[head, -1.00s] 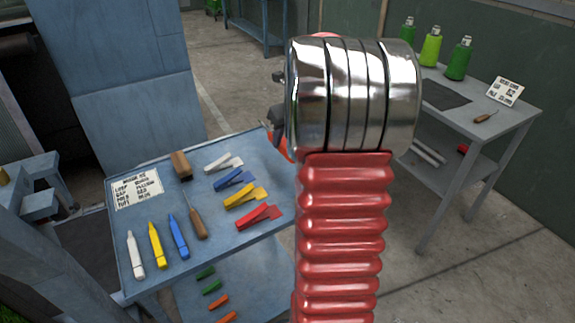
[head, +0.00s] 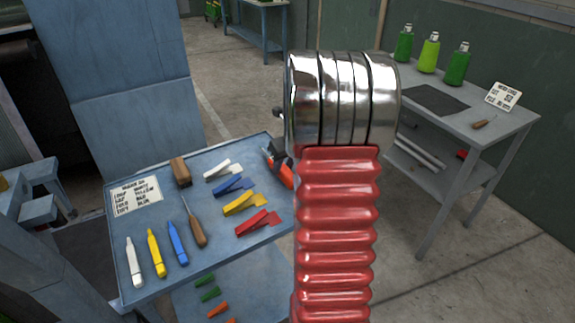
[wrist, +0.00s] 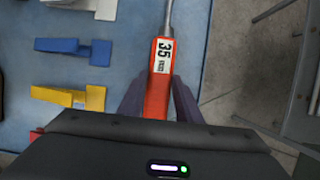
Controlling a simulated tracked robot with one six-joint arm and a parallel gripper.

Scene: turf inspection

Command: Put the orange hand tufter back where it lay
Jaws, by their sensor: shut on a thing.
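The orange hand tufter (wrist: 160,80) has a white label reading 35 and a thin metal shank pointing to the top of the wrist view. My gripper (wrist: 158,92) is shut on its handle, one finger on each side. In the head view the orange tufter (head: 285,176) shows beside my arm at the right edge of the blue-grey table (head: 232,248). My arm hides part of it there. I cannot tell whether it touches the tabletop or hangs just above it.
White (head: 222,168), blue (head: 234,184), yellow (head: 243,202) and red (head: 257,222) clips lie left of the tufter. A wooden-handled tool (head: 197,232), a wooden block (head: 181,172), a card (head: 136,194) and white, yellow and blue markers lie farther left. A second bench (head: 490,130) stands right.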

